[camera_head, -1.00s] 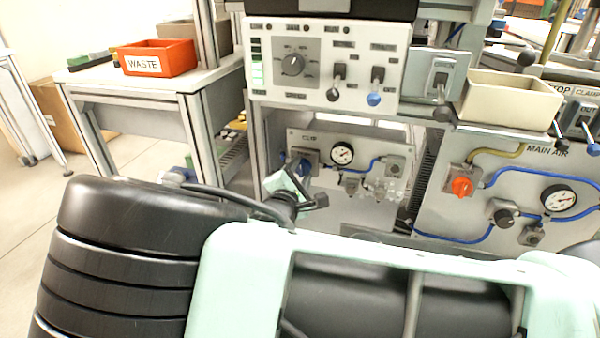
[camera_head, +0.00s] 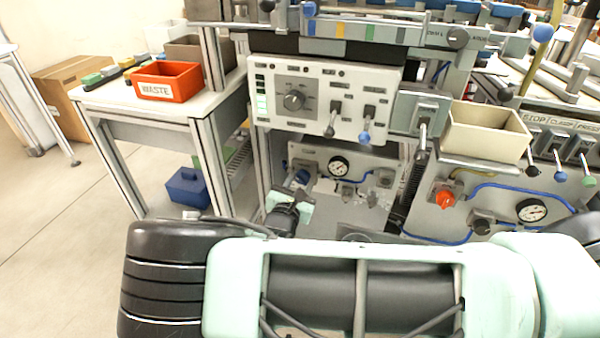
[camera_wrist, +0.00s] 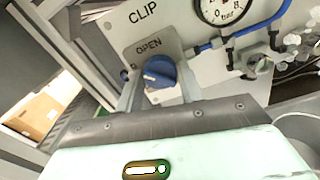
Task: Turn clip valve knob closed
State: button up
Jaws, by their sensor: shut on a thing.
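The clip valve knob is a blue knob (camera_wrist: 160,72) on the grey CLIP panel (camera_wrist: 187,22), below a plate marked OPEN (camera_wrist: 149,46). A pale mark shows across its face. My gripper (camera_wrist: 158,88) has one finger on each side of the knob and is shut on it. In the head view the knob is a small blue patch (camera_head: 301,177), partly covered by my gripper (camera_head: 296,190). The exact angle of the knob is hard to read there.
A pressure gauge (camera_wrist: 222,8) and blue hose (camera_wrist: 262,28) sit right of the knob. The control box (camera_head: 325,100) with levers overhangs the panel. A MAIN AIR panel with an orange knob (camera_head: 445,199) lies to the right. A blue box (camera_head: 187,187) stands on the floor at left.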

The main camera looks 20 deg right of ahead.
jog(key=n+p, duration=0.3)
jog(key=n, duration=0.1)
jog(key=shift+n, duration=0.3)
jog(key=n+p, duration=0.1)
jog(key=n, duration=0.3)
jog(key=shift+p, duration=0.3)
jog(key=shift+f+n, duration=0.1)
jog(key=shift+n, duration=0.3)
jog(key=o, duration=1)
jog(key=b+v, duration=0.1)
jog(key=v, duration=1.6)
jog(key=shift+s+a, duration=0.15)
